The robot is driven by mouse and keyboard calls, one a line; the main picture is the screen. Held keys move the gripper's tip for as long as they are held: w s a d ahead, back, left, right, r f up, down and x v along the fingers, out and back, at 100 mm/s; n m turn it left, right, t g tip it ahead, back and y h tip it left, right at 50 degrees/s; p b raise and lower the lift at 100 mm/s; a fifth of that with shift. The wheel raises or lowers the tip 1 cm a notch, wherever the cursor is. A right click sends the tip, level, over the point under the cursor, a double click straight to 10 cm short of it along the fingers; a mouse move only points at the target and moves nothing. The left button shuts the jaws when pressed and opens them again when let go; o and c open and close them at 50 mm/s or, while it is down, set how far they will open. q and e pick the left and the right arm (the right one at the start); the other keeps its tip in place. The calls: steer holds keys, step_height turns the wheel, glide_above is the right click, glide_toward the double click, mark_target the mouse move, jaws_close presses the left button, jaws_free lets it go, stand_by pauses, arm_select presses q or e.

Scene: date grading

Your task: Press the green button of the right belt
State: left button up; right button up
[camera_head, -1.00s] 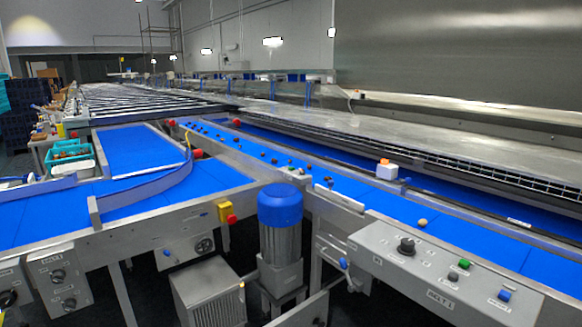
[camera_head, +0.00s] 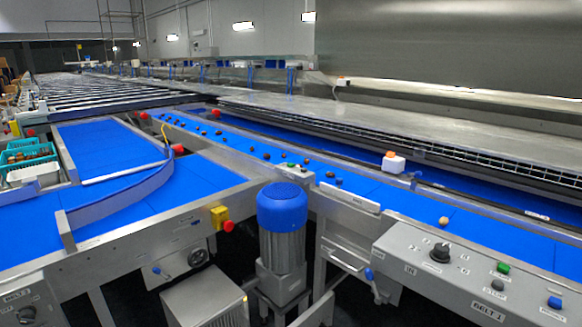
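The right belt (camera_head: 400,205) is a long blue conveyor with a few dates on it. Its grey control box (camera_head: 425,262) is at the lower right. The green button (camera_head: 503,267) sits on top of this box, between a black knob (camera_head: 440,252) and a blue button (camera_head: 555,302). A dark button (camera_head: 497,284) is just in front of the green one. Nothing covers the green button. Neither of my grippers is in view.
A motor with a blue cap (camera_head: 282,207) stands left of the control box. A yellow-and-red stop switch (camera_head: 221,218) is on the left belt's frame. A blue-tipped lever (camera_head: 368,273) sticks out beside the box. A white box with an orange top (camera_head: 393,163) stands beyond the belt.

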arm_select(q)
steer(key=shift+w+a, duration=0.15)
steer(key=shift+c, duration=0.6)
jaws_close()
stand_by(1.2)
